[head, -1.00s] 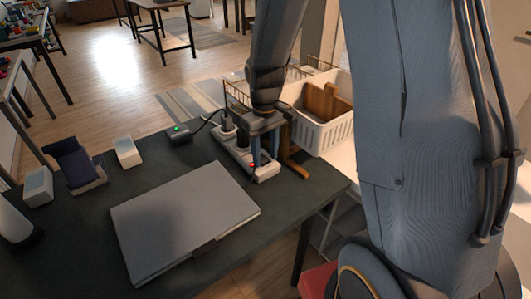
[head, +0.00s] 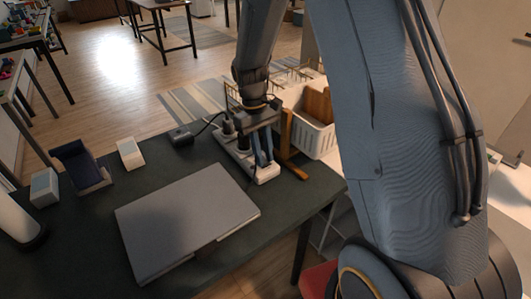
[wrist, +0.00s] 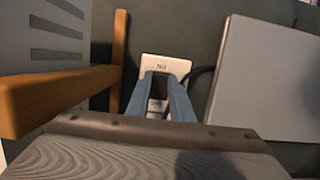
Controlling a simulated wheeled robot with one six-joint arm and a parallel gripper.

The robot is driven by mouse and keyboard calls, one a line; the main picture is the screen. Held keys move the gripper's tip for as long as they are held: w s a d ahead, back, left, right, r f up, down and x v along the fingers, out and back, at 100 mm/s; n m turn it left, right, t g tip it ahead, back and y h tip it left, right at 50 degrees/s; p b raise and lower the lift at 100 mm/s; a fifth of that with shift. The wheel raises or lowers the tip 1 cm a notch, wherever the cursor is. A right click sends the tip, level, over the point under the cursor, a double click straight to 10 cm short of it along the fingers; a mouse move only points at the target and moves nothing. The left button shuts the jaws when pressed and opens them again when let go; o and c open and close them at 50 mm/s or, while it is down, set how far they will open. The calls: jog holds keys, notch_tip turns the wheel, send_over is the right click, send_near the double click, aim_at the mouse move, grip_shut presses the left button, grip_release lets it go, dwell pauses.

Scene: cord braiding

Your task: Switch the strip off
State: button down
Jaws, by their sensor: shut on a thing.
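The white power strip (head: 265,174) lies on the dark table, to the right of the closed grey laptop. Plugs (head: 243,146) stand in its far part. My gripper (head: 263,162) points down at the strip's near part, with its blue fingers close together and shut on it. The exact contact is hidden between the fingertips. In the wrist view, the strip's labelled white end (wrist: 165,65) shows just beyond my fingertips (wrist: 161,76). No red light shows on the strip, and no green light shows on the black adapter (head: 181,136).
The laptop (head: 187,222) fills the table's front middle. A wooden stand (head: 286,145) is close on the gripper's right, with a white basket (head: 316,137) behind. A phone on a stand (head: 80,165) and small white boxes (head: 130,153) are at left.

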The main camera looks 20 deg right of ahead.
jog(key=shift+w, duration=0.1)
jog(key=c, duration=1.6)
grip_release()
jog(key=shift+o, duration=0.2)
jog(key=b+v, duration=0.1)
jog(key=v, duration=0.7)
jog(key=s+m+t, duration=0.3)
jog(key=s, duration=1.5)
jog(key=shift+s+d+f+m+y, duration=0.25)
jog(key=shift+s+f+m+y, duration=0.05)
jog(key=shift+s+f+y, duration=0.1)
